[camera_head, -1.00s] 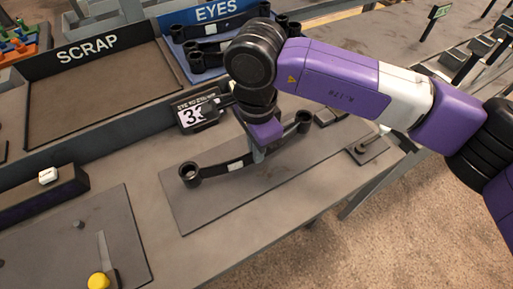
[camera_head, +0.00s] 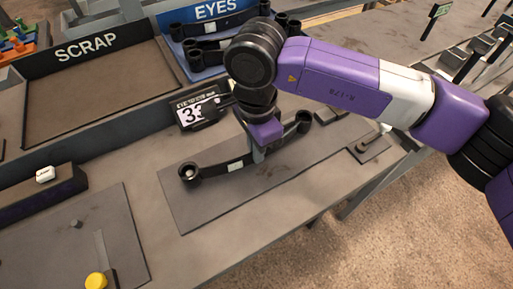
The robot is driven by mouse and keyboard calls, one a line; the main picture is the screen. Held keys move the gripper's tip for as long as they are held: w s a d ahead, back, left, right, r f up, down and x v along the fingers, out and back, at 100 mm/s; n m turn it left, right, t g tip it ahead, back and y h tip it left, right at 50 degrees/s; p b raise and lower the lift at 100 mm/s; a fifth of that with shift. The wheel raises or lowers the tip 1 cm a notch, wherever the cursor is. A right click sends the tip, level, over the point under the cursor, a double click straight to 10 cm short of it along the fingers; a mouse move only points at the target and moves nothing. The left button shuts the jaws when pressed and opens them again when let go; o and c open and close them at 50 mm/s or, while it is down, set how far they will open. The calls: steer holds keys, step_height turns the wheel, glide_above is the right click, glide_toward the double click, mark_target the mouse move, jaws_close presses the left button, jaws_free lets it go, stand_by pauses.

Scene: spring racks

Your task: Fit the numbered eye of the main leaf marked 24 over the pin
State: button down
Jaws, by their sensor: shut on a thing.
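A dark leaf with a round eye at each end lies across the grey plate (camera_head: 205,212). Its near-left eye (camera_head: 189,179) shows a small pale spot inside its ring, which may be the pin's top; I cannot tell for sure. Its far-right eye (camera_head: 304,119) is at the plate's back right. A white label (camera_head: 235,166) sits on the leaf, too small to read, so I cannot confirm the 24. My gripper (camera_head: 258,152) points down and is shut on the leaf near its middle. My arm hides part of the leaf, and the fingertips are small in view.
A small display (camera_head: 201,109) stands behind the plate. A blue EYES rack (camera_head: 215,12) holds several dark leaves. The SCRAP tray (camera_head: 90,95) is empty. A yellow-knobbed lever (camera_head: 96,281) is at front left. A small block (camera_head: 370,148) sits right of the plate.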

steer(key=shift+f+b, duration=0.45)
steer(key=shift+b, duration=0.25)
stand_by(1.1)
steer(key=shift+s+a, duration=0.1)
steer(key=shift+a, duration=0.1)
stand_by(0.9)
steer(key=c, duration=1)
jaws_free()
steer(key=shift+f, duration=0.15)
steer(key=shift+r+p, duration=1.8)
steer(key=shift+r, duration=2.3)
